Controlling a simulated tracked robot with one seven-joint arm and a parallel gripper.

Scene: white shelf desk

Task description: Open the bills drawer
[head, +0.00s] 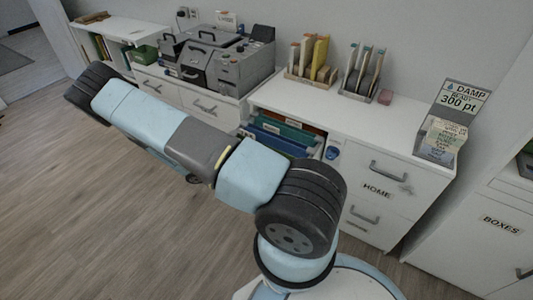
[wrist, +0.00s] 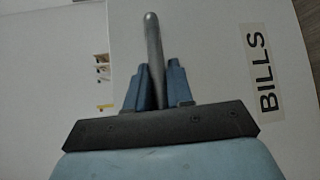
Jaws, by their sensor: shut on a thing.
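In the wrist view, the pale bills drawer front (wrist: 215,40) fills much of the picture, with a "BILLS" label (wrist: 265,72) at the right, turned sideways. A grey bar handle (wrist: 152,38) stands out from it. My gripper (wrist: 158,72) is shut on this handle, with one blue finger on each side of it. In the head view my arm crosses from the lower middle to the upper left, and the gripper is hidden. The bills label does not show there. I cannot tell how far the drawer is open.
In the head view, an open compartment with files (head: 287,128) stands beside the "HOME" drawer (head: 375,188). A grey machine (head: 220,62) and file holders (head: 308,70) stand on the white desk top. A "BOXES" cabinet (head: 495,226) is at the right. Wood floor (head: 75,215) is clear at the left.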

